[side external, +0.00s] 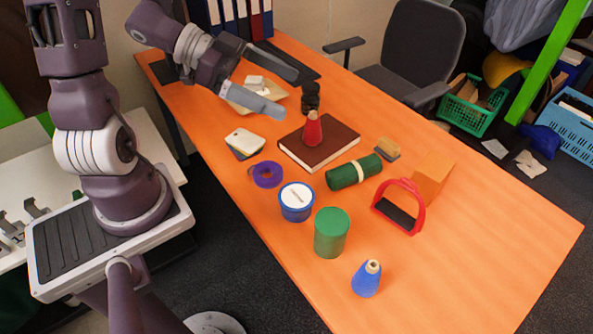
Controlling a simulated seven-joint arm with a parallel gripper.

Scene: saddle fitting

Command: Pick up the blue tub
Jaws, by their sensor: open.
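The blue tub (297,203) stands upright on the orange table, with a white lid on top that bears a dark mark. It sits between a purple tape roll and a green canister. My gripper (291,92) is open and empty, its two grey fingers spread wide above the far part of the table. It is well behind the tub in the picture, above a small tray, and apart from the tub.
The green canister (331,233) stands close at the tub's lower right, and the purple tape roll (267,174) lies at its upper left. A green roll (354,171), a brown book (318,144) with a red bottle (312,128), a red-handled frame (398,207) and a blue cone (367,279) stand around. The right front table is clear.

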